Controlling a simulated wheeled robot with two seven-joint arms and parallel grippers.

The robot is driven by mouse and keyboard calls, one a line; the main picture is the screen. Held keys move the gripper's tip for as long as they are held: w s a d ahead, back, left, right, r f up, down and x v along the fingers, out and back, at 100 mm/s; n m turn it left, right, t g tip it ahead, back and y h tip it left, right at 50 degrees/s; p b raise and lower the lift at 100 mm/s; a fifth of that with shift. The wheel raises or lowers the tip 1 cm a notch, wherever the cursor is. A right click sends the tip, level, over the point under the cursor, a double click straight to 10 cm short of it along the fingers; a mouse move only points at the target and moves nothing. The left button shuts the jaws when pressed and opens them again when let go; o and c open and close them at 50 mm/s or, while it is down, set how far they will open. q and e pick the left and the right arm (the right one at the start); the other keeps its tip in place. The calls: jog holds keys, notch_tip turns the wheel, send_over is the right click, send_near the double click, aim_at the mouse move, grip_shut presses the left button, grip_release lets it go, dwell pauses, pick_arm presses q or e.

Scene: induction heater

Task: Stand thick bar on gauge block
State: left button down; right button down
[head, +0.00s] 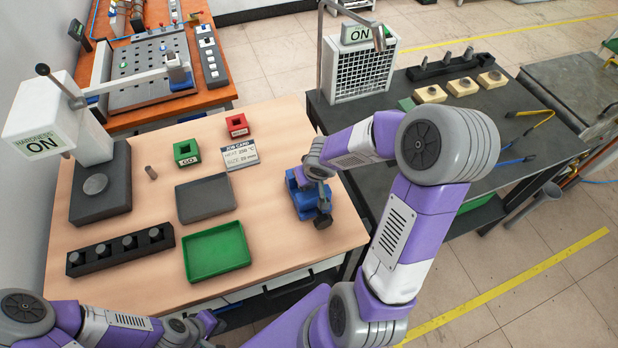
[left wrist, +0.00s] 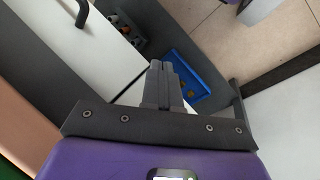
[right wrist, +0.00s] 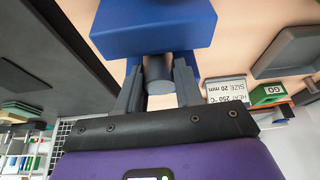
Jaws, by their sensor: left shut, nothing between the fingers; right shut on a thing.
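My right gripper (right wrist: 158,72) is shut on a short grey cylinder (right wrist: 158,80), apparently a bar, right beside the blue vise (right wrist: 155,30). I cannot tell whether the bar touches the vise. In the head view the right hand is over the far side of the vise (head: 309,205), and its fingers are hidden. The green GO gauge block (head: 186,152) and a red gauge block (head: 237,125) stand farther back on the wooden table. A small bar (head: 151,173) stands alone left of the grey plate. My left gripper (left wrist: 160,85) is shut and empty, low by the table's front edge.
The hardness tester (head: 100,190) stands left. A dark bench with a heater (head: 360,70) is right.

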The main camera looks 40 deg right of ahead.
jog(key=c, duration=0.7)
grip_release()
jog(key=shift+o, duration=0.2)
jog(key=p+v, duration=0.4)
jog(key=v, duration=0.3)
jog(key=shift+s+r, duration=0.15)
jog(key=shift+r, duration=0.15)
jog(key=shift+f, duration=0.1)
